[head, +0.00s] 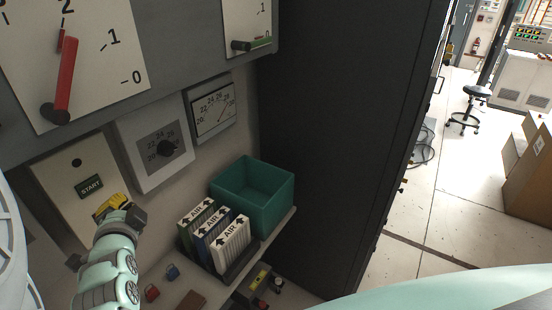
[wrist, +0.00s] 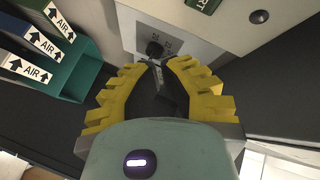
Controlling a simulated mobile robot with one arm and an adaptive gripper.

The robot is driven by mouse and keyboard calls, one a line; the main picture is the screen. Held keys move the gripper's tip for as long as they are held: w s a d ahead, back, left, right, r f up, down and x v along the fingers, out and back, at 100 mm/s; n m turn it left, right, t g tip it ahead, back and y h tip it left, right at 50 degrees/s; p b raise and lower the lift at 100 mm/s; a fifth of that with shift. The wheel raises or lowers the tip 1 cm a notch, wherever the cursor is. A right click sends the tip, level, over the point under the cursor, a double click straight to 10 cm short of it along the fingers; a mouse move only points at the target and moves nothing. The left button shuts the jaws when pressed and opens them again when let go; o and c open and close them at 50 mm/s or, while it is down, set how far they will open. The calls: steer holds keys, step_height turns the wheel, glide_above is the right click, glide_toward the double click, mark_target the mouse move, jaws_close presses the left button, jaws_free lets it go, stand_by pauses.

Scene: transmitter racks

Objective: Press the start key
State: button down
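The start panel (head: 53,181) is a beige plate on the wall, at the left in the head view. It carries a dark green START label (head: 89,186) and a small round black key (head: 76,162) above it. In the wrist view the label (wrist: 203,3) is cut by the top edge, and the round key (wrist: 259,17) shows at upper right. My gripper (head: 103,208) has yellow fingers and is close to the panel's lower right part, below the label. Its fingertips (wrist: 160,64) appear to meet, with nothing held. Whether it touches the panel cannot be told.
A dial plate with a black knob (head: 166,148) is right of the start panel, with a meter (head: 211,110) beyond. Below are AIR-labelled filters (head: 216,233) and a green bin (head: 268,213) on a shelf. A large gauge with a red lever (head: 66,80) hangs above. A dark cabinet (head: 345,130) stands right.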

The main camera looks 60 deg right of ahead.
mark_target(106, 185)
steer(key=w+b, duration=0.1)
steer(key=w, duration=0.2)
steer(key=w+b, duration=0.1)
steer(key=w, duration=0.2)
steer(key=shift+w+a, duration=0.2)
steer(key=shift+w, duration=0.2)
steer(key=c, duration=1.7)
jaws_free()
steer(key=shift+w+b, duration=0.85)
steer(key=shift+b, duration=0.4)
jaws_close()
steer(key=shift+s, duration=0.85)
steer(key=shift+s, duration=0.1)
